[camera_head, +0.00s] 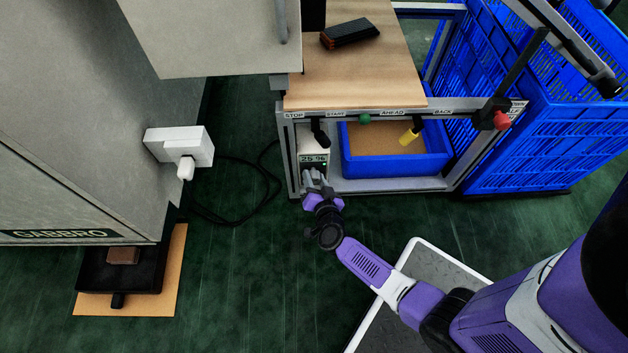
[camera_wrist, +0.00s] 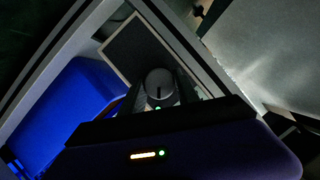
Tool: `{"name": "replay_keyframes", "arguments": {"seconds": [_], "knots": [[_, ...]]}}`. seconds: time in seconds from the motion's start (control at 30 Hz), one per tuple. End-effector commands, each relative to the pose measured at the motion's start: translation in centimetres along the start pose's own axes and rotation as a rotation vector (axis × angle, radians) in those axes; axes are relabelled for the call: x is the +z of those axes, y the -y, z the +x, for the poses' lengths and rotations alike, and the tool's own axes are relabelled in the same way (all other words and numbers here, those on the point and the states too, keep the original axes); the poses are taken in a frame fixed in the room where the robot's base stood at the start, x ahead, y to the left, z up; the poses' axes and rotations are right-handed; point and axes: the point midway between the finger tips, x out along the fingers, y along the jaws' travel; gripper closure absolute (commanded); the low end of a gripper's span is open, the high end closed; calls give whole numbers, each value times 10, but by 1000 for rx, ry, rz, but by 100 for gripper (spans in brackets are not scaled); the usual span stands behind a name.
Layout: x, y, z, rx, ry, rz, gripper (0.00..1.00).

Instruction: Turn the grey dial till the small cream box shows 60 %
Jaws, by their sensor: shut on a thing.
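The small cream box (camera_head: 312,144) sits in the left end of the bench frame, below the STOP and START labels. Its little display (camera_head: 313,159) seems to read "25 %" or close to it; the digits are small. My gripper (camera_head: 314,181) is at the box's lower front, under the display, and hides the dial in the head view. In the wrist view the round grey dial (camera_wrist: 159,84) with a dark pointer line stands between the fingers of my gripper (camera_wrist: 160,95), which are shut on it.
A blue bin (camera_head: 393,172) stands right of the box. A white plug box (camera_head: 180,147) with a cable is left.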

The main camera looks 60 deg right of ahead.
Motion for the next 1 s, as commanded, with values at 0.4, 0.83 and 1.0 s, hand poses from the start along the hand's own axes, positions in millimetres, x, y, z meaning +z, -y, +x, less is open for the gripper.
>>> {"name": "replay_keyframes", "arguments": {"seconds": [0.4, 0.83, 1.0], "knots": [[7, -5, 2, -154, 0, 359, 100], [4, -2, 1, -306, 3, 728, 100], [3, -3, 1, -357, 2, 853, 100]]}}
